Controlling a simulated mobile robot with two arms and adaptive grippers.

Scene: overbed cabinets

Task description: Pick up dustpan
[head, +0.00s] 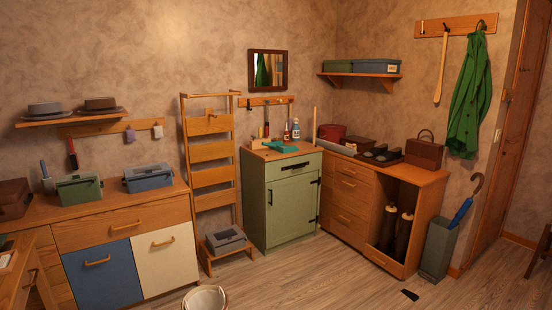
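A flat teal-green piece that looks like the dustpan (281,147) lies on the wooden top of the green cabinet (290,205), in the middle of the head view. It lies near the front of that top, with small bottles behind it. Its exact shape and handle are hard to make out at this size. Neither of my grippers shows in the head view.
A wooden ladder rack (210,153) stands left of the green cabinet, with a grey box (226,240) at its foot. A wooden dresser (350,195) adjoins on the right. A pale round container (205,298) and a small black item (409,295) are on the floor. Floor between them is clear.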

